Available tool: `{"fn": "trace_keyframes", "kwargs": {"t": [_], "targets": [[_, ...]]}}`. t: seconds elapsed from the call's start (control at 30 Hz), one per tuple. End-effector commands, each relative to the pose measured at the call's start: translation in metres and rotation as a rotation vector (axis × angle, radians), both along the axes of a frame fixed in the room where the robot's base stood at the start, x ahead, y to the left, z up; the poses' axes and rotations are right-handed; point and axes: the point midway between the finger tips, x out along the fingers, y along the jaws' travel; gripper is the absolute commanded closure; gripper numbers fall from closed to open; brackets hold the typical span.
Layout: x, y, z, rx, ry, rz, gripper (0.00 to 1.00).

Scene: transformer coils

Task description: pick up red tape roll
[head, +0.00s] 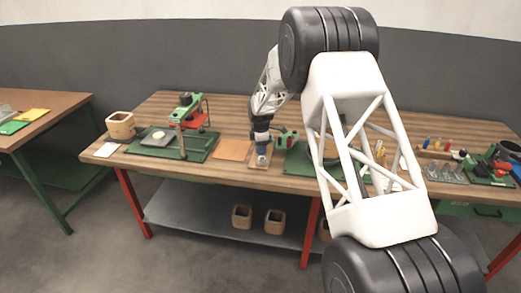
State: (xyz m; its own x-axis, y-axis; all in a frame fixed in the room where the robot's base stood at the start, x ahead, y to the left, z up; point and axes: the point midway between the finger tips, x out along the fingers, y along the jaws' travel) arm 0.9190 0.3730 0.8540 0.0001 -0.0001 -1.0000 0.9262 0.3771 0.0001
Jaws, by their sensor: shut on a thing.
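My gripper (262,151) is small in the head view, pointing down over a small light-brown board (260,158) near the front edge of the middle workbench. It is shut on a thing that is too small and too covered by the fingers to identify. I cannot make out a red tape roll for certain anywhere in this view. Whether the held thing touches the board or is lifted off it cannot be told.
A green device with red parts (188,112) stands left of my gripper, beside an orange sheet (233,150). A wooden box (120,126) stands at the bench's left end. Tools and metal pieces (445,172) crowd the right. My white arm link hides part of the bench.

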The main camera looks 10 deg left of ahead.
Motion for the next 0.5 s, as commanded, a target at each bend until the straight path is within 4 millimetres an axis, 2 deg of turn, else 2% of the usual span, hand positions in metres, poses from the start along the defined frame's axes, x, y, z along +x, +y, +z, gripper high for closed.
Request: {"fn": "trace_keyframes", "kwargs": {"t": [0.27, 0.5], "targets": [[0.000, 0.000, 0.004, 0.000, -0.001, 0.000, 0.78], [0.000, 0.000, 0.023, 0.001, -0.002, 0.000, 0.78]]}}
